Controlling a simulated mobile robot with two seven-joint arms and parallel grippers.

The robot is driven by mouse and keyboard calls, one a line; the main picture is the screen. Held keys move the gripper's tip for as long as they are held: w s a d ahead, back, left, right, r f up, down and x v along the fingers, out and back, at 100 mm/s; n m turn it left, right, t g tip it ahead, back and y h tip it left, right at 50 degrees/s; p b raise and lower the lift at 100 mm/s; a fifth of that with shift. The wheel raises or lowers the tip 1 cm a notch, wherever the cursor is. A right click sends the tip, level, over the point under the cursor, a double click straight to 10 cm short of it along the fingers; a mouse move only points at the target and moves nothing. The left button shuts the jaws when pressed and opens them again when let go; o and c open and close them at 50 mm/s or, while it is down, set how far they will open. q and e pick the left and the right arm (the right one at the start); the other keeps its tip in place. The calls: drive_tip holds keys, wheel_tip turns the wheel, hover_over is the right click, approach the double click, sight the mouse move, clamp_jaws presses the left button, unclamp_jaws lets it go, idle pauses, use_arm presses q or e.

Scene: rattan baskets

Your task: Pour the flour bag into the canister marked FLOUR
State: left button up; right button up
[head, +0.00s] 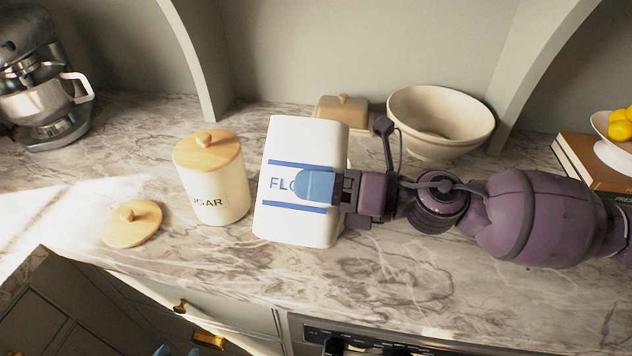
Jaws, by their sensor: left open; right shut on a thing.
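The flour bag (303,146) is white with blue stripes and blue letters, of which "FLO" shows. It looks upright, leaning slightly, over the counter; I cannot tell whether it touches it. My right gripper (316,187) is shut on the bag, with a blue finger across its front. No canister marked FLOUR can be read; a small pale edge shows behind the bag's right side, mostly hidden. A round wooden lid (132,223) lies loose on the counter at left. Only the blue fingertips of my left gripper (177,351) show at the bottom edge, apart and empty.
A lidded canister (218,194) marked SUGAR stands just left of the bag. A butter dish (340,112) and a cream bowl (440,120) stand behind. A mixer (42,95) is at far left; books (592,160) and a lemon bowl (612,148) are at right. The marble counter's front is clear.

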sight(314, 160)
drive_tip(key=shift+s+r+m, duration=0.1)
drive_tip(key=shift+r+m, duration=0.2)
drive_tip(key=shift+r, duration=0.05)
drive_tip(key=shift+s+r+m+p, duration=0.1)
drive_tip(key=shift+r+m+p, duration=0.4)
drive_tip(key=shift+m, duration=0.1)
idle(0.7)
drive_tip(key=shift+s+r+m, duration=0.1)
drive_tip(key=shift+r+m, duration=0.1)
drive_tip(key=shift+m, duration=0.1)
drive_tip(key=shift+a+r+m, duration=0.1)
drive_tip(key=shift+r+m, duration=0.3)
drive_tip(key=shift+m, duration=0.1)
idle(0.6)
drive_tip(key=shift+r+m+p, duration=0.3)
drive_tip(key=shift+m+p, duration=0.1)
drive_tip(key=shift+s+r+m, duration=0.1)
drive_tip(key=shift+r+m, duration=0.3)
drive_tip(key=shift+m, duration=0.1)
idle(0.6)
drive_tip(key=shift+r, duration=0.15)
drive_tip(key=shift+r+m+p, duration=0.1)
drive_tip(key=shift+m+p, duration=0.2)
drive_tip(key=shift+p, duration=0.05)
drive_tip(key=shift+r+m+p, duration=0.2)
drive_tip(key=shift+m+p, duration=0.1)
idle(0.7)
